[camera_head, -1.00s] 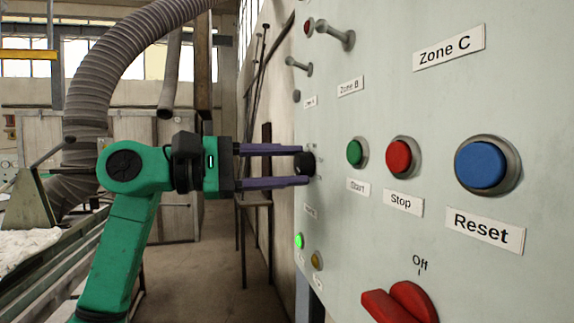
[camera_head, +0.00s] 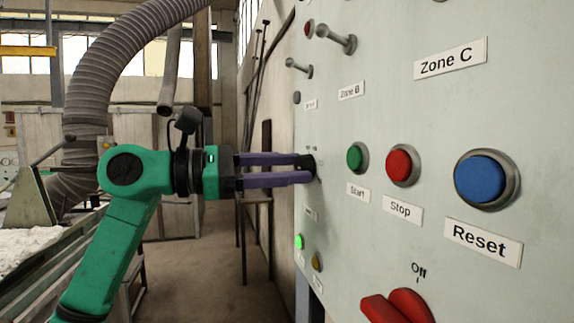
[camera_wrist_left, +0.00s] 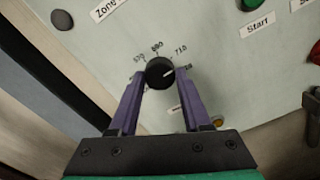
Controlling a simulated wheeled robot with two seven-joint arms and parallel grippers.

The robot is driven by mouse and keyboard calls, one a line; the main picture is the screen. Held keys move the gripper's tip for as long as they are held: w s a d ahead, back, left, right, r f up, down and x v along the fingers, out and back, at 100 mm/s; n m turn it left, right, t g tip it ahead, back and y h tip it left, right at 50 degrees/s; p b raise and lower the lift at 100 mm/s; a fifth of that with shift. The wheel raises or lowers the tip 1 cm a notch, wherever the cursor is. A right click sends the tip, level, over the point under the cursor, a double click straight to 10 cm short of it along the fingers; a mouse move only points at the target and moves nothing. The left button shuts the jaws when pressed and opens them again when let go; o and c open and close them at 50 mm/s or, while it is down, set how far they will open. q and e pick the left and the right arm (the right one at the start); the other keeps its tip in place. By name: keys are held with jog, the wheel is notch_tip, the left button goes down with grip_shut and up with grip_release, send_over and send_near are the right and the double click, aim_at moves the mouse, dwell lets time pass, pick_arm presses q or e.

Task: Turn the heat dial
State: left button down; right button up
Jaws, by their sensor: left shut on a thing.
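The heat dial (camera_head: 307,166) is a small black knob on the pale control panel (camera_head: 390,130). It also shows in the left wrist view (camera_wrist_left: 159,71), with a scale of numbers around it and a white pointer mark aimed to the upper right. My left gripper (camera_head: 304,168) reaches in from the left, and its purple fingers are shut on the dial, one on each side. The wrist view shows the fingers (camera_wrist_left: 160,82) meeting the knob's sides. The knob's face stays visible there; the head view mostly hides it. My right gripper is not in view.
Green Start (camera_head: 355,157), red Stop (camera_head: 399,165) and blue Reset (camera_head: 481,179) buttons stand right of the dial. Toggle levers (camera_head: 335,37) stick out above. A red Off switch (camera_head: 405,306) and a lit green lamp (camera_head: 299,242) are below. Free room lies left of the panel.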

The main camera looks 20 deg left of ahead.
pick_arm(q)
jog(key=n+p, duration=0.1)
jog(key=n, duration=0.4)
jog(key=shift+r+n, duration=0.15)
jog(key=shift+n, duration=0.15)
jog(key=n+p, duration=0.1)
jog(key=n, duration=0.4)
jog(key=shift+r+p, duration=0.1)
jog(key=shift+p, duration=0.3)
jog(key=n+p, duration=0.2)
jog(key=n, duration=0.3)
jog(key=shift+n, duration=0.4)
jog(key=n+p, duration=0.2)
jog(key=n, duration=0.3)
jog(key=shift+n+p, duration=0.3)
jog(key=shift+n, duration=0.1)
jog(key=shift+c, duration=1.8)
grip_release()
jog(key=shift+f, duration=0.2)
